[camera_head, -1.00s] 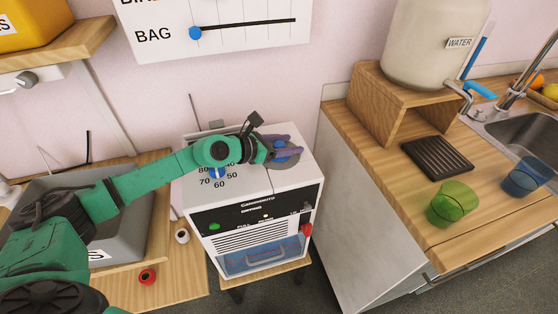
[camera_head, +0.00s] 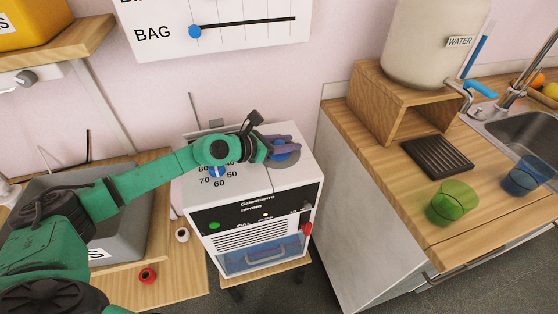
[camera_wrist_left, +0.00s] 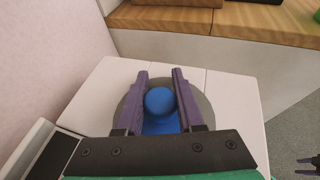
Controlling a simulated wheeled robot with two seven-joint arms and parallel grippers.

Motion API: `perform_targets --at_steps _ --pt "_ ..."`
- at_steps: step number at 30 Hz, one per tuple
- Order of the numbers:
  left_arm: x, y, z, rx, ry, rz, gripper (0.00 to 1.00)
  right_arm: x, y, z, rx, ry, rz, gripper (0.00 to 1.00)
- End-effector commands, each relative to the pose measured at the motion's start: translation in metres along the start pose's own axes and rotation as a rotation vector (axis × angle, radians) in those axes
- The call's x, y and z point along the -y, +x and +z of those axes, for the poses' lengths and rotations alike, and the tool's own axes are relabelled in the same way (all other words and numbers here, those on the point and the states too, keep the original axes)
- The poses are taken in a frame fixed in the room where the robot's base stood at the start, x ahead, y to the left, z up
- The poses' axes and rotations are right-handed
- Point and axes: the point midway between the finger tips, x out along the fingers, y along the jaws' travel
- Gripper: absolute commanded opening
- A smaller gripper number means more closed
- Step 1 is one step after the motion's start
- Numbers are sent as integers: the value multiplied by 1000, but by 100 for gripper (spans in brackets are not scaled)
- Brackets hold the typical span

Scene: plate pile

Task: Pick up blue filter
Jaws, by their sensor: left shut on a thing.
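The blue filter (camera_wrist_left: 160,102) shows as a round blue knob on a grey disc in the top of the white machine. In the head view a little of its blue (camera_head: 282,156) shows, partly hidden by my fingers. My left gripper (camera_head: 290,147) reaches in from the left over the machine top. In the left wrist view its two purple fingers (camera_wrist_left: 160,90) stand on either side of the blue filter, shut on it. My right gripper (camera_wrist_left: 306,166) shows small at the lower right edge of the left wrist view, its fingers apparently apart.
The white machine (camera_head: 205,221) has a dial on top and a drawer in front. A grey bin (camera_head: 130,233) stands left. A wooden counter (camera_head: 398,216) with a green cup (camera_head: 452,203), blue cup (camera_head: 526,176) and black rack (camera_head: 438,158) is at right.

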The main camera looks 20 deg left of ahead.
Motion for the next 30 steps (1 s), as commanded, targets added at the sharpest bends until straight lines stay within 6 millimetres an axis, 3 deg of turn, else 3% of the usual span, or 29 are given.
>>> perform_targets --at_steps 23,30 --pt "0 0 1 1 0 0 0 0 0 0 1 0 1 50" --pt "0 -10 26 3 4 0 0 -1 -8 0 1 0 1 50"
